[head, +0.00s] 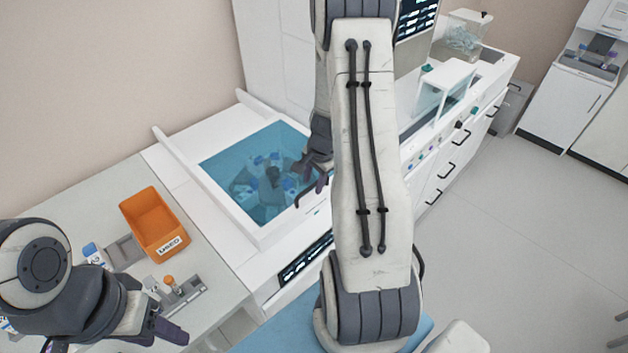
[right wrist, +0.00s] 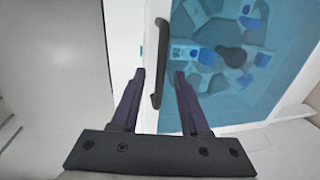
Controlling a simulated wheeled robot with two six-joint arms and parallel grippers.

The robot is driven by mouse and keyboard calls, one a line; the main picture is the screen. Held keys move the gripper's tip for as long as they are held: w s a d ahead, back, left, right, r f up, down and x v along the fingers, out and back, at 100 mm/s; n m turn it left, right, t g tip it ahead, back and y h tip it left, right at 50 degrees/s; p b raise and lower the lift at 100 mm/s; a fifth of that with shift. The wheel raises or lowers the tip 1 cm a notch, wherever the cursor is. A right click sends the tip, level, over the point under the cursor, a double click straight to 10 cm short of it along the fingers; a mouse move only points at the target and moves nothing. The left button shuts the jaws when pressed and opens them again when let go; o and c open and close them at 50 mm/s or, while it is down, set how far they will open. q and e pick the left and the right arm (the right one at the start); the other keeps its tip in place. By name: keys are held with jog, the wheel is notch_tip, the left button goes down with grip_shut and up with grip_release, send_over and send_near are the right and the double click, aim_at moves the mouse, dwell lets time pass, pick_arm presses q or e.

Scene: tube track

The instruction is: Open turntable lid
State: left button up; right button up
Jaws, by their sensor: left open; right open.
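The turntable lid (head: 222,162) is a see-through blue panel lying flat in the white machine in the middle of the head view. Below it the turntable (head: 270,178) with blue and white holders shows through. The lid's dark bar handle (right wrist: 160,62) is at its near edge in the right wrist view. My right gripper (head: 312,190) is open at that edge. In the right wrist view its fingers (right wrist: 159,75) lie on either side of the handle, with gaps visible. My left gripper (head: 165,328) is open and away from the lid, low at left, partly cut off.
An orange bin (head: 155,222) and a grey rack (head: 180,296) with an orange-capped tube stand on the counter left of the machine. A clear-sided white box (head: 445,88) stands on the bench beyond my right arm. The floor at right is clear.

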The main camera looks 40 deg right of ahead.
grip_shut()
dwell(1.4)
